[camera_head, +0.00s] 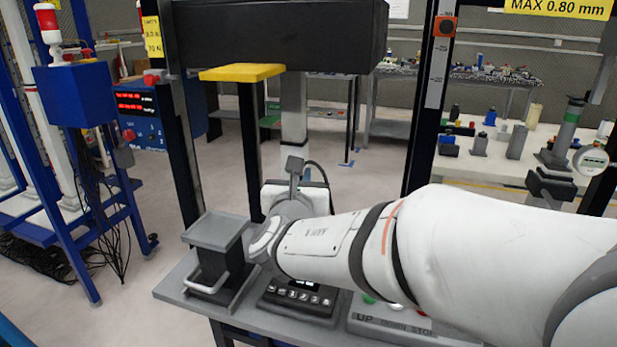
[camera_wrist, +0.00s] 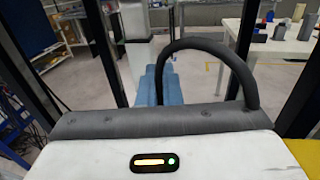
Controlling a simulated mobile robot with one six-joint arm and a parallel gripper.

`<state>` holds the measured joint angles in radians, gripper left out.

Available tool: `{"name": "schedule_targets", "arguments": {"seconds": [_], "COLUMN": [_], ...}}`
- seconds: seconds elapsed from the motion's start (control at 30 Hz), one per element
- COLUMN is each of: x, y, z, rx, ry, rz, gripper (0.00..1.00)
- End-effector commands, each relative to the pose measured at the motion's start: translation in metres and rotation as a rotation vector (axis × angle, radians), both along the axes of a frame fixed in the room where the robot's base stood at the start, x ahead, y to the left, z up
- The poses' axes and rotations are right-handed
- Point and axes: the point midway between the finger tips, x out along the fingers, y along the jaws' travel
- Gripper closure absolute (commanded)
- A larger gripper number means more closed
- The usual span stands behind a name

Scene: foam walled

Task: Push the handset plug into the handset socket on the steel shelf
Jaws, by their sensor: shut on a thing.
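My gripper (camera_head: 293,168) is at the end of my white arm, above the back of the steel shelf (camera_head: 172,287). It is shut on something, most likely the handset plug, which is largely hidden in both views. In the wrist view a stepped blue-grey piece (camera_wrist: 162,86) shows beyond the grey edge of my wrist. A dark cable (camera_wrist: 212,48) arches beside it on the right and also shows as a loop in the head view (camera_head: 324,172). I cannot make out the handset socket; my arm covers part of the shelf.
On the shelf stand a grey box-like fixture with a handle (camera_head: 212,262), a black keypad unit (camera_head: 298,297) and an UP DOWN STOP panel (camera_head: 395,322). Dark posts (camera_head: 176,150) flank the working space. A yellow-topped piece (camera_head: 242,72) and a black beam (camera_head: 275,35) are above.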

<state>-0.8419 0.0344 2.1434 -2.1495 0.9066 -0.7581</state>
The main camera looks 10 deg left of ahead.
Motion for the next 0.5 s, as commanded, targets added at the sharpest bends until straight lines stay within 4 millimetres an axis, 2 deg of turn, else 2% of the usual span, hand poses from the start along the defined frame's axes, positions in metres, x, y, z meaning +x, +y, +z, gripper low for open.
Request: {"name": "schedule_targets", "arguments": {"seconds": [0.5], "x": [0.0], "y": [0.0], "z": [-0.05], "rx": [0.0], "ry": [0.0], "rz": [-0.001], "gripper": [1.0]}}
